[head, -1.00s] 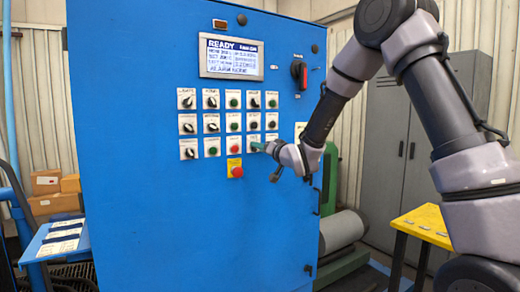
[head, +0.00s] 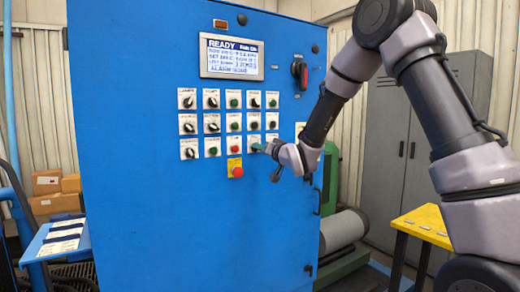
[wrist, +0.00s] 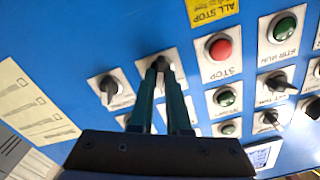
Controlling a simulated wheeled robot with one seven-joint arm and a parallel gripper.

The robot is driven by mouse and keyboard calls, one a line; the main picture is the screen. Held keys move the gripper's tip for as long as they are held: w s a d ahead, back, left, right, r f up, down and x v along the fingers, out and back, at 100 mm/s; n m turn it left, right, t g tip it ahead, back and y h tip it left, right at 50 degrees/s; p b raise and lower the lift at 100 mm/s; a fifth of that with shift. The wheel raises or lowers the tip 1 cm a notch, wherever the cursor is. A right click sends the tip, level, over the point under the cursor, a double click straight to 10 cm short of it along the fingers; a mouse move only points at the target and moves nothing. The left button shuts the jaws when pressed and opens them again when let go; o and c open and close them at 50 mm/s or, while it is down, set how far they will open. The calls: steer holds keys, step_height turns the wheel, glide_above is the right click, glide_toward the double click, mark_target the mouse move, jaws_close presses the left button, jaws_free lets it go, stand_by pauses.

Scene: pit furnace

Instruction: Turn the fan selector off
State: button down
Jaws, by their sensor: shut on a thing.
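My gripper (head: 258,147) is at the fourth place in the bottom row of controls on the blue cabinet (head: 130,220). In the wrist view its two green fingers (wrist: 161,72) are closed on the dark knob of a selector (wrist: 164,64) with a white label plate. The fingers hide much of this plate, and I cannot read its label or tell the knob's setting. Another black selector (wrist: 108,86) sits to its left in the wrist view, apart from the fingers. The red stop button (wrist: 220,48) is to its right.
A yellow plate with a red all-stop button (head: 237,171) is below the bottom row. The lit display (head: 231,58) reads READY. A red-and-black rotary switch (head: 299,73) is at upper right. A yellow table (head: 425,222) stands at the right.

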steer(key=n, duration=1.1)
steer(key=shift+s+a, duration=0.1)
steer(key=shift+a, duration=0.05)
stand_by(0.4)
steer(key=c, duration=0.9)
jaws_free()
steer(key=v, duration=1.1)
